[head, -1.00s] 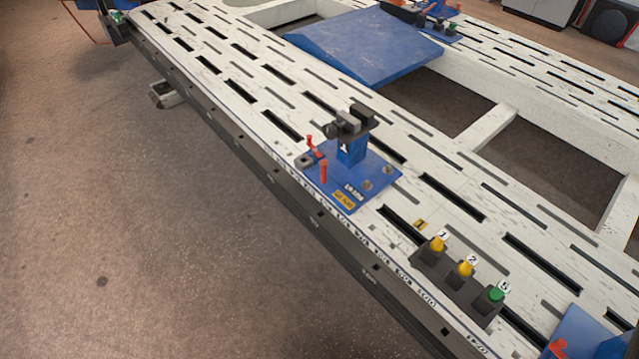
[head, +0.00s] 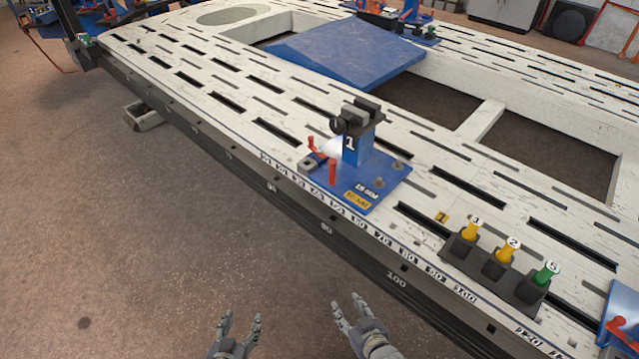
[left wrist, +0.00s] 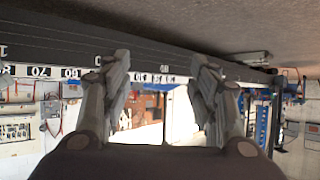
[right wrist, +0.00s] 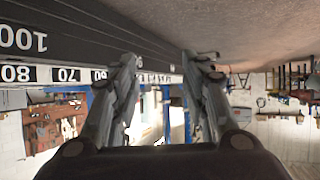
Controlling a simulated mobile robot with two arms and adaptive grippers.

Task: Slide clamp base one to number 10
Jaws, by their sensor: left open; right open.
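Clamp base one is a blue plate (head: 372,187) with an upright blue post marked 1 and a dark clamp head (head: 357,117) on top. It sits on the white slotted bench (head: 300,105) near its front edge. Two red handles (head: 332,172) stand on its near side. A number scale (head: 345,218) runs along the bench edge beside it; its small figures are hard to read. My left gripper (head: 240,318) and right gripper (head: 350,303) are both open and empty, in front of the bench and apart from the clamp. Both wrist views show spread, empty fingers.
A black holder (head: 490,275) with yellow and green numbered plugs stands to the right of the clamp. Another blue plate (head: 620,315) shows at the right edge. A blue ramp-like panel (head: 345,52) lies behind. The floor (head: 130,240) before the bench is clear.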

